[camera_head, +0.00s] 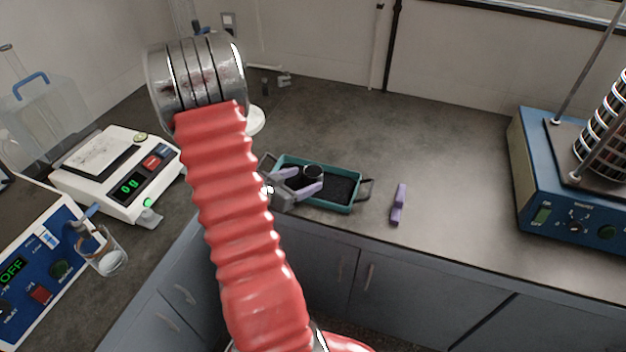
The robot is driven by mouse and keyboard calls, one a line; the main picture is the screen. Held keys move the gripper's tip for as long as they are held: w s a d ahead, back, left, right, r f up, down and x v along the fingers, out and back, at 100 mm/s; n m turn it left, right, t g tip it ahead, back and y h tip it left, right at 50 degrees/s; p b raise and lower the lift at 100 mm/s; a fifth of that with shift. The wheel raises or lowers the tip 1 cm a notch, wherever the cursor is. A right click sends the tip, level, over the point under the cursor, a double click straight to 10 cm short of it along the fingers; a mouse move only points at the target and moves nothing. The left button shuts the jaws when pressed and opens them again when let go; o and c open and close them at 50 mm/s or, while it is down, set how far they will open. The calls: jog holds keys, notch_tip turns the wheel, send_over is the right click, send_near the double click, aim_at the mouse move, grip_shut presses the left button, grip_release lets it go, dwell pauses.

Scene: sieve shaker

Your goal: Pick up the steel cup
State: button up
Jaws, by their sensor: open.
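My gripper (308,179) has purple fingers and is over the left half of the tray. My red sleeved arm hides the area left of the tray.
A purple piece (399,204) lies right of the tray near the counter's front edge. A white scale (120,172) stands left, beside a glass beaker (105,253). A blue sieve shaker (565,190) stands right. The counter behind the tray is largely clear.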

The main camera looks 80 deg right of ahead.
aim_at(307, 178)
jog(key=shift+x, duration=2.65)
jog(key=shift+s+r, duration=0.1)
jog(key=shift+s, duration=0.05)
jog(key=c, duration=1.2)
